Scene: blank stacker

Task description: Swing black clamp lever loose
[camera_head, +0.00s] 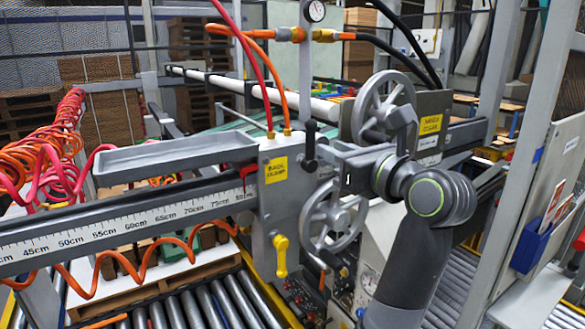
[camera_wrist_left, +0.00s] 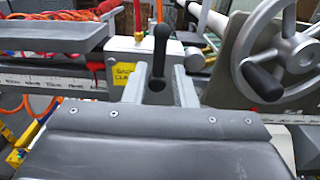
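The black clamp lever (camera_head: 309,137) stands upright on the right side of a grey clamp block (camera_head: 285,205) with a yellow label. My right gripper is not in view.
Two grey handwheels, an upper one (camera_head: 385,108) and a lower one (camera_head: 333,215), sit close to my left arm. A scale rail (camera_head: 130,222) and grey tray (camera_head: 175,158) extend left.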

